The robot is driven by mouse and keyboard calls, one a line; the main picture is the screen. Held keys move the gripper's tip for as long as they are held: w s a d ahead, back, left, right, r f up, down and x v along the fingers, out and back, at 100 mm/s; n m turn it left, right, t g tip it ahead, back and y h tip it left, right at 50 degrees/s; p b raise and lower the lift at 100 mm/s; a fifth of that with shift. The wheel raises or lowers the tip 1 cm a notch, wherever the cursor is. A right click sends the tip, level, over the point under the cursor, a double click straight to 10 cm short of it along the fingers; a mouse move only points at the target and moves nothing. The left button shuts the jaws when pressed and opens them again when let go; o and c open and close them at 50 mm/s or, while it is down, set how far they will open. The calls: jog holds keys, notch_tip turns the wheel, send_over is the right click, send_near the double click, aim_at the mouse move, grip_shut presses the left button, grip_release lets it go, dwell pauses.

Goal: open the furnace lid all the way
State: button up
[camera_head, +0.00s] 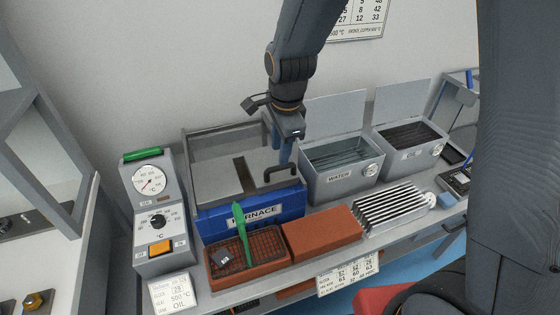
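The furnace (252,216) is a blue-fronted box with a white label, standing on the bench left of centre. Its grey lid (215,178) lies over the top and looks shut, with a dark strip across its middle. A dark bar handle (283,170) stands at the lid's front right. My gripper (281,153) points down just above and behind the handle, near the lid's right edge. Its blue-grey fingers are small and overlap in this view, so I cannot tell their gap or whether they touch the handle. Nothing is seen held.
A grey frame (188,148) rises behind the lid. A control box with a dial (150,182) stands left. The water tank (330,185) and another open tank (428,158) stand right. A brick tray with green tongs (242,235), a brick (322,232) and a metal rack (392,207) lie in front.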

aim_at(279, 167)
jog(key=shift+w+a+f+p, duration=0.1)
jog(key=shift+w+f+p, duration=0.1)
jog(key=shift+f, duration=0.8)
jog(key=shift+w+f+p, duration=0.1)
jog(key=shift+w+f, duration=0.05)
jog(key=shift+f, duration=0.8)
jog(key=shift+w+a+f+p, duration=0.1)
jog(key=shift+w+f+p, duration=0.1)
jog(key=shift+f, duration=0.8)
grip_shut()
